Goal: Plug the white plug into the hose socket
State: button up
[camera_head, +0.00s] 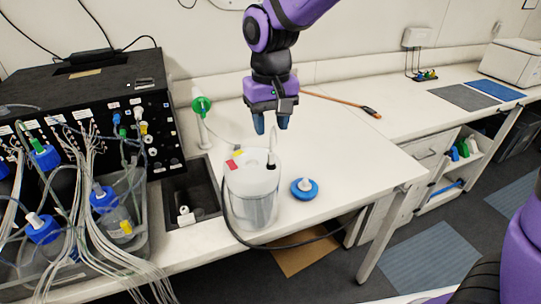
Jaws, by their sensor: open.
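My gripper (271,123) hangs above the bench with its two blue fingertips apart and nothing between them. Below it stands a white-lidded clear canister (250,208). A thin white upright piece (273,142) rises from the lid's back right, just under the fingertips; I cannot tell whether it is the plug. A black fitting (271,166) sits at its foot. Right of the canister, a blue round cap with a white top (305,193) rests on the bench. A black hose (226,218) curves around the canister's front. I cannot clearly make out the hose socket.
A black instrument box (85,85) with many tubes and blue-capped bottles (44,158) fills the left. A dark tray (207,190) is left of the canister. A green-topped stand (202,106) is behind it. An orange stick (335,102) lies behind right.

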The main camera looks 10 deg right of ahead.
aim_at(271, 152)
jog(key=shift+f, duration=4.15)
grip_shut()
jog(key=shift+r, duration=0.1)
jog(key=shift+r, duration=2.9)
